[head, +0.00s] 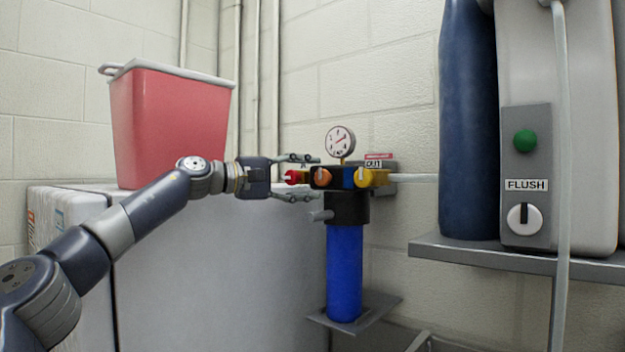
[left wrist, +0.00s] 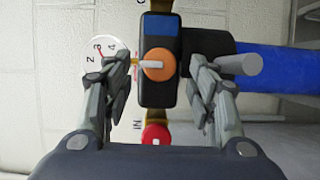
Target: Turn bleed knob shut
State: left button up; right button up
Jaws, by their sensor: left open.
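A filter unit has a black head (head: 348,208) over a blue canister (head: 344,270). On the head sit a red knob (head: 292,177), an orange knob (head: 320,178) and a yellow knob (head: 366,178). No label names the bleed knob. My left gripper (head: 311,180) is open, reaching in from the left, with one finger above and one below the knobs. In the left wrist view the orange knob (left wrist: 158,70), with its pale pointer (left wrist: 145,64), lies between the fingertips, apart from both. The red knob (left wrist: 155,135) shows nearer the palm. My right gripper is not in view.
A pressure gauge (head: 340,141) stands on the head, close to the upper finger. A grey spout (head: 320,216) sticks out below. A red bin (head: 170,122) stands on a white cabinet (head: 215,270) behind my arm. A shelf (head: 470,254) holds a dark tank (head: 468,130) at right.

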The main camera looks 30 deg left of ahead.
pick_arm(q)
jog(key=v, duration=0.5)
jog(key=shift+s+a, duration=0.1)
jog(key=shift+s, duration=0.1)
dwell(0.4)
